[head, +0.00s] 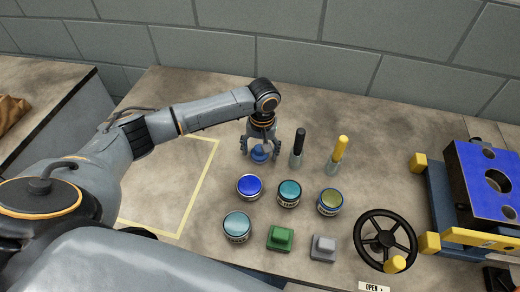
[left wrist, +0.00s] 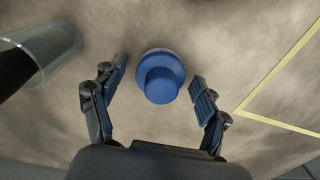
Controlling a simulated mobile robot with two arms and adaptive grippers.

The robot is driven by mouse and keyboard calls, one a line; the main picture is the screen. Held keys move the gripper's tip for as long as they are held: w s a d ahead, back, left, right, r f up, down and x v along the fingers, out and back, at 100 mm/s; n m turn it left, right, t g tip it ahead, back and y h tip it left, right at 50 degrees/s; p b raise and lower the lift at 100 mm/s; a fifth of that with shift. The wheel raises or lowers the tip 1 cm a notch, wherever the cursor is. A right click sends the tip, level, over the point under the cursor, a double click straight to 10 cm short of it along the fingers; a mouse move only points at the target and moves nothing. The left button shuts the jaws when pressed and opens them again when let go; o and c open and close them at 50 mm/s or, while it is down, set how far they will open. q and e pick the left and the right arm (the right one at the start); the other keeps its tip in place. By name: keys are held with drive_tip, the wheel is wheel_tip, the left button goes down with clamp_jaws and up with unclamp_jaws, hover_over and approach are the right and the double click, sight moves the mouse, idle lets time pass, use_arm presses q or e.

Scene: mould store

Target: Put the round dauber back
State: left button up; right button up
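A blue round dauber (head: 260,156) with a knob on a wider disc stands on the bench top below my left gripper (head: 260,148). In the left wrist view the round dauber (left wrist: 160,82) shows from above, upright. The two fingers of my left gripper (left wrist: 158,78) are spread, one on each side of it, with a visible gap on both sides. My right gripper is in neither view.
A black-handled tool (head: 299,143) and a yellow-handled tool (head: 340,150) stand in clear cups right of the gripper. Several tins (head: 289,193), a green block (head: 280,238) and a grey block (head: 324,247) are nearer. A handwheel (head: 385,240) is at right. The yellow outlined area (head: 208,165) looks empty.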

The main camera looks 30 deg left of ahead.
use_arm(q)
wheel_tip(320, 180, up, 12)
drive_tip(key=shift+d+r, duration=0.15)
drive_tip(key=shift+d, duration=0.05)
idle(0.4)
drive_tip(key=shift+w, duration=0.1)
